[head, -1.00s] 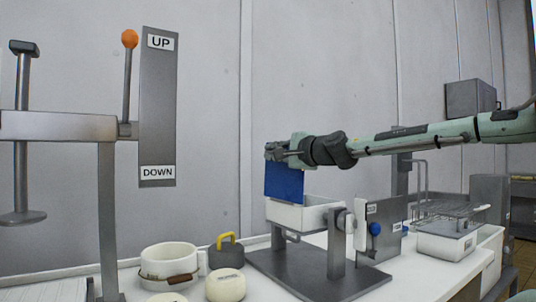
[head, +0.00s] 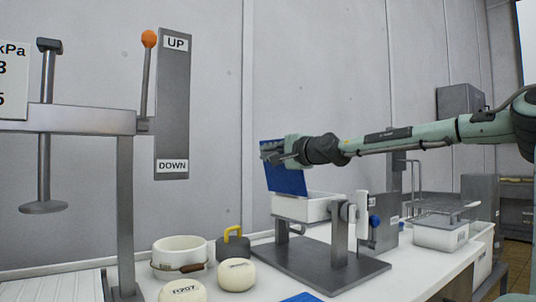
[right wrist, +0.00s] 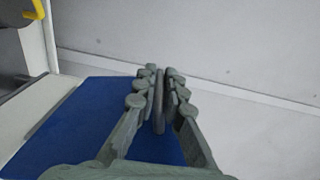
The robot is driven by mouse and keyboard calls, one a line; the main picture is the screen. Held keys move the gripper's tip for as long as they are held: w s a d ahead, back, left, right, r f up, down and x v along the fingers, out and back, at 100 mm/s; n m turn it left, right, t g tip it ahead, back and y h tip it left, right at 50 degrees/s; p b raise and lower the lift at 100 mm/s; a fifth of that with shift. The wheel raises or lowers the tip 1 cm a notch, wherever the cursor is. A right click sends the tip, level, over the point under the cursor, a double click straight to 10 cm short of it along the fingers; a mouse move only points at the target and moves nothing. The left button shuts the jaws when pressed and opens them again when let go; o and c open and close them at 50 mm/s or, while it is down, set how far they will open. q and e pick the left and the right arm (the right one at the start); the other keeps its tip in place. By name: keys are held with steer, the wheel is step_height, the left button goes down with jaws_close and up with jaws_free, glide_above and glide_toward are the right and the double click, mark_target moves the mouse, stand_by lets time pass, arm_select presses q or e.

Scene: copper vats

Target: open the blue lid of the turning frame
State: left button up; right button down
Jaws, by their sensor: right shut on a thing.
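The blue lid (head: 285,180) stands raised at the back of the white box (head: 312,208) in the grey turning frame (head: 340,240). It leans, with its upper edge away to the left. My right gripper (head: 274,151) is at the lid's upper edge. In the right wrist view, my right gripper (right wrist: 160,95) is shut on a thin grey handle (right wrist: 159,110) that stands off the blue lid (right wrist: 80,120). The box's inside is hidden in the head view. My left gripper is not in view.
A white pot (head: 180,252), a grey weight with a yellow handle (head: 234,243) and two cream rounds (head: 237,274) stand left of the frame. A lever press (head: 125,200) is farther left. A wire rack (head: 440,203) over a white tub (head: 440,236) is at the right.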

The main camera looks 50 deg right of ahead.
steer(key=shift+f, duration=0.15)
steer(key=c, duration=1.6)
jaws_free()
steer(key=shift+s+a, duration=0.15)
steer(key=shift+s, duration=0.35)
steer(key=v, duration=1.1)
